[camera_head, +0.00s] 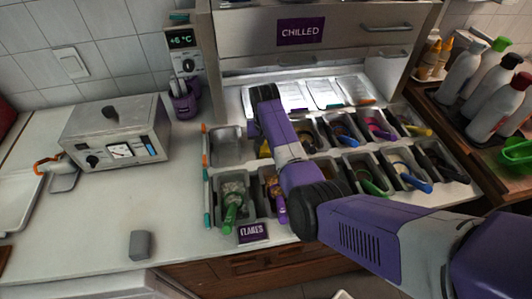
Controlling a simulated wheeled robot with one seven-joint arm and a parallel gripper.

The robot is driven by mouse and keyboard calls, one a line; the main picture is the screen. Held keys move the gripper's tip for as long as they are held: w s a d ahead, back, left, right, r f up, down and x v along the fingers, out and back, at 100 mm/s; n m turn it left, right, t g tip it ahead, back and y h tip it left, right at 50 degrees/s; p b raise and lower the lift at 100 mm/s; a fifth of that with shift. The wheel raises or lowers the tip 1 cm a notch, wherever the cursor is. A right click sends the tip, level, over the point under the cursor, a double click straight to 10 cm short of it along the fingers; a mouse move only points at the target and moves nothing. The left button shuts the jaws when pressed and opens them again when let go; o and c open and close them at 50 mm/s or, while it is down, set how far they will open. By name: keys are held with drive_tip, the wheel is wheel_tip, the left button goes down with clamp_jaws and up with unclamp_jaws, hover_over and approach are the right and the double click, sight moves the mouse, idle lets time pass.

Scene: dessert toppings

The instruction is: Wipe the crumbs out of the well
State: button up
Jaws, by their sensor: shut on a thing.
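An empty-looking grey well (228,148) sits at the back left of the topping rack, without a scoop. Its floor looks pale and mottled, and I cannot tell crumbs at this size. My arm reaches in from the lower right, bends over the rack and ends just right of this well. My gripper's jaws are hidden behind my own arm, so whatever they hold is not visible. A small yellow patch (265,149) shows beside the arm, right of the empty well. I cannot tell what it is. No cloth or brush can be made out.
Several scoops fill the right-hand wells. A chilled cabinet (300,55) stands behind. A grey block (140,245) lies on the clear left counter, before a metal box (118,135). Bottles (460,72) stand right.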

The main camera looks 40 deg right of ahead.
drive_tip(key=shift+w+d+f+b, duration=0.1)
drive_tip(key=shift+w+f+b, duration=0.1)
drive_tip(key=shift+w+b, duration=0.4)
drive_tip(key=shift+s+r+p, duration=0.1)
drive_tip(key=shift+s+p, duration=0.05)
drive_tip(key=shift+p, duration=0.75)
drive_tip(key=shift+s+a+p, duration=0.2)
drive_tip(key=shift+s+p, duration=1.7)
drive_tip(key=shift+p, duration=0.1)
drive_tip(key=shift+w+d+b, duration=0.35)
drive_tip(key=shift+w+b, duration=0.05)
drive_tip(key=shift+b, duration=0.2)
drive_tip(key=shift+w+d+b, duration=0.7)
drive_tip(key=shift+w+b, duration=0.2)
drive_tip(key=shift+b, duration=0.1)
drive_tip(key=shift+w+d+b, duration=0.25)
drive_tip(key=shift+w+b, duration=0.1)
drive_tip(key=shift+d+r, duration=0.1)
drive_tip(key=shift+r, duration=0.1)
